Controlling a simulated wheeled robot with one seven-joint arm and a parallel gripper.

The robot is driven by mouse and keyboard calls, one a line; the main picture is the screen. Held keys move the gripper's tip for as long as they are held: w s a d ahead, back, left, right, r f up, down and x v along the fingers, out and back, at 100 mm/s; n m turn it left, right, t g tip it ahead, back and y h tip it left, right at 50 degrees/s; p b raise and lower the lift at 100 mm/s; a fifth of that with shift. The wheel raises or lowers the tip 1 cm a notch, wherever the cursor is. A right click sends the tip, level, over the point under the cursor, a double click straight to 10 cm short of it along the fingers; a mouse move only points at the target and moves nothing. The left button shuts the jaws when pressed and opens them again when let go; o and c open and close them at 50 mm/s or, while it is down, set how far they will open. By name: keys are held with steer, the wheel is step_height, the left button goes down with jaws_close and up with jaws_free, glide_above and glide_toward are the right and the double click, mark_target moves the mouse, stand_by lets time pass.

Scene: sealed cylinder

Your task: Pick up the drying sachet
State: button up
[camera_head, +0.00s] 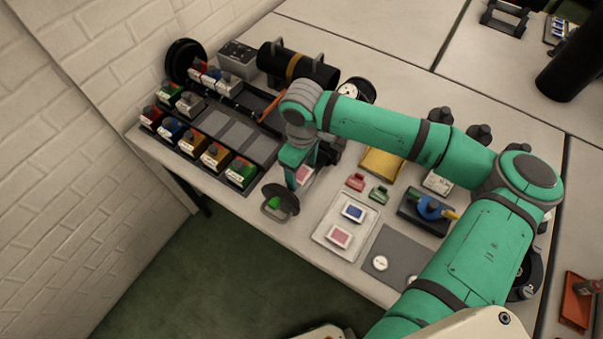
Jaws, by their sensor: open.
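My gripper (297,180) is open and points down near the table's front edge, below the grey wrist. A small pink-and-white packet (304,175) shows right beside its finger, partly covered by the arm; I cannot tell if they touch. A pale tray (325,236) to the right holds a blue-marked packet (353,212) and a pink-marked packet (340,236), both lying flat. No label is readable, so I cannot tell which packet is the drying sachet.
A dark rack with several coloured, labelled blocks (240,172) stands left of my gripper. A black cylinder (298,66) lies behind. A dark round piece (281,199) is at the front edge. Red (356,182) and green (378,195) small items lie behind the tray.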

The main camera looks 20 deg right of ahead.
steer(key=c, duration=1.1)
steer(key=shift+r, duration=0.15)
steer(key=shift+r, duration=0.6)
steer(key=s+a+r, duration=0.2)
steer(key=s+r, duration=0.2)
steer(key=s+a+r, duration=0.3)
steer(key=s, duration=0.1)
steer(key=s+a+r, duration=0.2)
steer(key=s+r, duration=0.1)
steer(key=r, duration=0.1)
steer(key=shift+s+a+r, duration=0.3)
steer(key=shift+s, duration=0.1)
